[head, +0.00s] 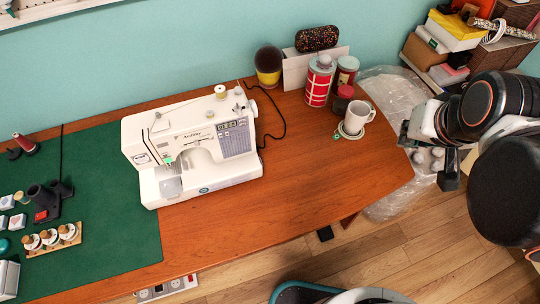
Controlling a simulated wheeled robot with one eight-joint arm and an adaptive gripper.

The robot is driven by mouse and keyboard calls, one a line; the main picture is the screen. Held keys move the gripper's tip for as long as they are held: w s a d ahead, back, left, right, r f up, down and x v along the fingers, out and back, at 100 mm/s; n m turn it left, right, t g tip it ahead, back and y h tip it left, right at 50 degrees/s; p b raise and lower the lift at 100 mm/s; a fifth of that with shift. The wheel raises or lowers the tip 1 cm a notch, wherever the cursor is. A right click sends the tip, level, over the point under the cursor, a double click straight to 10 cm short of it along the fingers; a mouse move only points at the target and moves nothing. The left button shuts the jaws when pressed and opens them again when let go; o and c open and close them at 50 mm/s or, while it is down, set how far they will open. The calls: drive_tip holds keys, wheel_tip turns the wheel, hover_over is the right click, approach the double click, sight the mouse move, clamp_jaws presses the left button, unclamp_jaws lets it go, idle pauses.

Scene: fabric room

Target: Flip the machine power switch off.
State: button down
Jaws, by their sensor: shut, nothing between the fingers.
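The white sewing machine (196,142) stands upright on the wooden table, partly over the edge of the green mat. Its front panel of printed stitch patterns and its handwheel side face right. I cannot make out a power switch on the machine; its right end is seen only at a steep angle. A black cord runs from behind its right end across the table. My gripper (428,160) is at the right, past the table's right end and well apart from the machine. It is shut and empty, with its fingers partly hidden by the wrist.
Spools (50,236) and small items lie on the green mat (110,250). A power strip (165,289) shows below the front edge. Boxes (455,30) fill the upper right.

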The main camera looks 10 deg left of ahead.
drive_tip(key=w+a+f+m+g+b, duration=0.1)
drive_tip(key=w+a+f+m+g, duration=0.1)
drive_tip(key=w+a+f, duration=0.4)
drive_tip(key=w+a+f+m+g, duration=0.1)
drive_tip(key=w+a+f+m, duration=0.1)
drive_tip(key=w+f, duration=0.4)
drive_tip(key=w+a+f+m+g, duration=0.1)
drive_tip(key=a+f+m+g, duration=0.1)
drive_tip(key=a+f, duration=0.3)
drive_tip(key=a+f+m+g+p, duration=0.1)
drive_tip(key=a+f+m, duration=0.3)
drive_tip(key=a, duration=0.9)
drive_tip(key=shift+w+f+m+g+y, duration=0.3)
drive_tip(key=shift+w+f+m+g, duration=0.15)
drive_tip(key=shift+f, duration=0.4)
drive_tip(key=shift+s, duration=0.1)
